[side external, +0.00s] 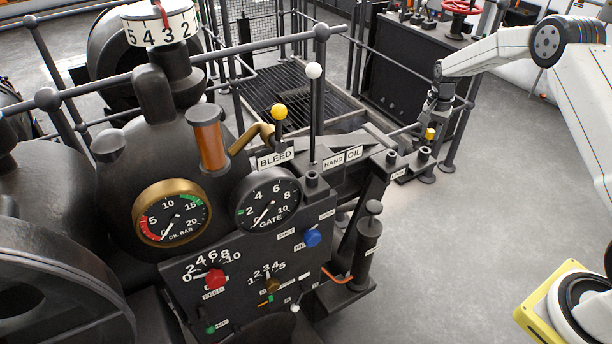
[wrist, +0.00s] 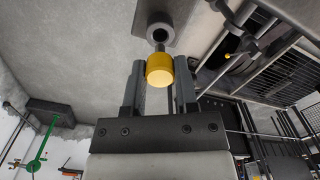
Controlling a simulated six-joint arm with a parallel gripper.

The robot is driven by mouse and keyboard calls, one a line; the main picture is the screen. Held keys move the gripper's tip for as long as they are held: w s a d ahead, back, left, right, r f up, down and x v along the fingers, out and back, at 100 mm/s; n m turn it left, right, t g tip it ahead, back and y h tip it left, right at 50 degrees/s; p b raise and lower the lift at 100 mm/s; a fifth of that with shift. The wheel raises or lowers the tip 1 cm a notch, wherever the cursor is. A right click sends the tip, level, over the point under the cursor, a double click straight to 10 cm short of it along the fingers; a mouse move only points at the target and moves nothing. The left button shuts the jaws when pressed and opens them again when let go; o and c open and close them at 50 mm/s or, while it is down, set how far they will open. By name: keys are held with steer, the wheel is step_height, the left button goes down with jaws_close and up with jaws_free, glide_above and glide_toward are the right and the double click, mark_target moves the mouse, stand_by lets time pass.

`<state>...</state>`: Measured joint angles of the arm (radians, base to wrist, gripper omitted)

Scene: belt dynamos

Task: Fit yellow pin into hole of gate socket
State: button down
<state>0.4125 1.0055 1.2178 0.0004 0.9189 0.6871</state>
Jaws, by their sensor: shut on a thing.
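My gripper (side external: 438,112) is shut on the yellow pin (side external: 430,134), pointing down near the end of the dark linkage. In the wrist view, the pin's yellow head (wrist: 159,72) sits between my two jaws, with its dark shaft reaching away from me. Beyond it is a dark round socket (wrist: 160,33) with an open hole, on a grey plate. The shaft tip overlaps the near rim of the socket in that view, and the hole is still visible. In the side view, the pin is just above a short dark socket (side external: 424,154); the shaft is mostly hidden.
A second short dark cylinder (side external: 391,157) stands to the left. A white-knobbed lever (side external: 314,72) and a yellow-knobbed lever (side external: 279,112) rise from the machine. Railings and a floor grating (side external: 290,90) lie behind. Open floor (side external: 480,220) is at right.

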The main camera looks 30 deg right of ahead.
steer(key=shift+a, duration=0.1)
steer(key=a+r, duration=0.9)
steer(key=a, duration=0.5)
steer(key=shift+r, duration=0.15)
steer(key=shift+f, duration=0.25)
steer(key=shift+f, duration=2.65)
steer(key=shift+d+f, duration=0.1)
steer(key=shift+f, duration=1.6)
steer(key=shift+c, duration=1.5)
jaws_free()
